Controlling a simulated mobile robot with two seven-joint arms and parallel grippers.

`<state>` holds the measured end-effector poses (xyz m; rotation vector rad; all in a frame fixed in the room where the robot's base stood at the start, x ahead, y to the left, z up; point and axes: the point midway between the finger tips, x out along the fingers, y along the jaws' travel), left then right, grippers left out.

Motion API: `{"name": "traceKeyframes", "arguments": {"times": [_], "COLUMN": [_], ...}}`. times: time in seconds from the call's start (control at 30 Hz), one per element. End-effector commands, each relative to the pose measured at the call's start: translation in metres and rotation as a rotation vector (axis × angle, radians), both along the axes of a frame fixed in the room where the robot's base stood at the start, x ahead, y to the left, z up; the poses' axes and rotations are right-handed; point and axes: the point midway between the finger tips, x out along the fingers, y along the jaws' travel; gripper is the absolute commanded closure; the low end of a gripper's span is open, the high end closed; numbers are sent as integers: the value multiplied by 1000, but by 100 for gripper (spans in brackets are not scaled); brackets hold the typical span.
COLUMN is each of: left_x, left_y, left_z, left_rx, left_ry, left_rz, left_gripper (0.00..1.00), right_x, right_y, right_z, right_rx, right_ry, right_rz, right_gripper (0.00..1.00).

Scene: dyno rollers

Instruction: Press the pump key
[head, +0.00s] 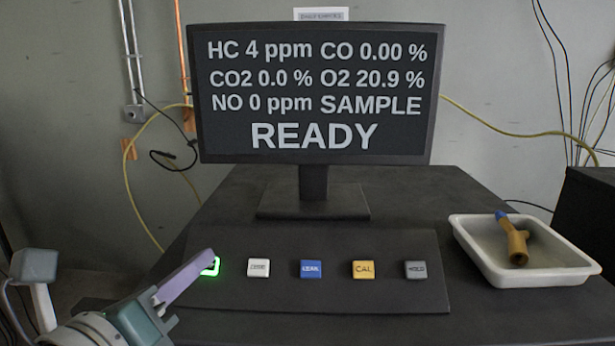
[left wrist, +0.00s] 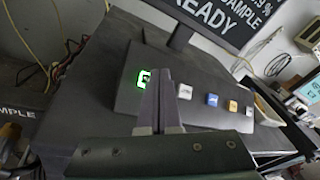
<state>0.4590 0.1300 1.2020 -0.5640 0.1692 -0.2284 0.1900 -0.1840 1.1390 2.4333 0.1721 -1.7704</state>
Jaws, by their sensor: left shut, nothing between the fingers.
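The key panel (head: 330,297) lies on the dark desk in front of the monitor. Its leftmost key (head: 212,268) glows with a green outline; my finger covers part of it, so its label cannot be read in the head view. The same green-lit key (left wrist: 144,78) shows in the left wrist view, just left of the fingertips. My left gripper (head: 208,253) is shut and empty, its fingertips over or beside this key; whether they touch it I cannot tell. My left gripper also shows in the left wrist view (left wrist: 166,76). My right gripper is not in view.
To the right on the panel are a white key (head: 258,268), a blue LEAK key (head: 311,269), a yellow CAL key (head: 363,269) and a grey HOLD key (head: 415,270). The monitor (head: 315,95) reads READY. A white tray (head: 478,262) holds a brass-coloured fitting (head: 516,245).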

Motion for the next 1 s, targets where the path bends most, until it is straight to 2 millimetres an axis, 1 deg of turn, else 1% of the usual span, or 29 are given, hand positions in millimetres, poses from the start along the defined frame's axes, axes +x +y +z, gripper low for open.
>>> {"name": "traceKeyframes", "arguments": {"times": [0.17,0.5,0.7,1.0], "left_x": [-1,-23,-35,-39], "left_y": [0,1,2,1], "left_z": [1,31,44,45], "left_rx": [0,0,1,1], "left_ry": [0,2,1,0], "left_rz": [0,-1,0,0], "left_gripper": [100,100,100,100], "right_x": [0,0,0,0], "right_y": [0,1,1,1], "right_z": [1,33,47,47], "right_rx": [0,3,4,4], "right_ry": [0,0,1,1], "right_rz": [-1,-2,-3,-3], "right_gripper": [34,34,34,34]}}
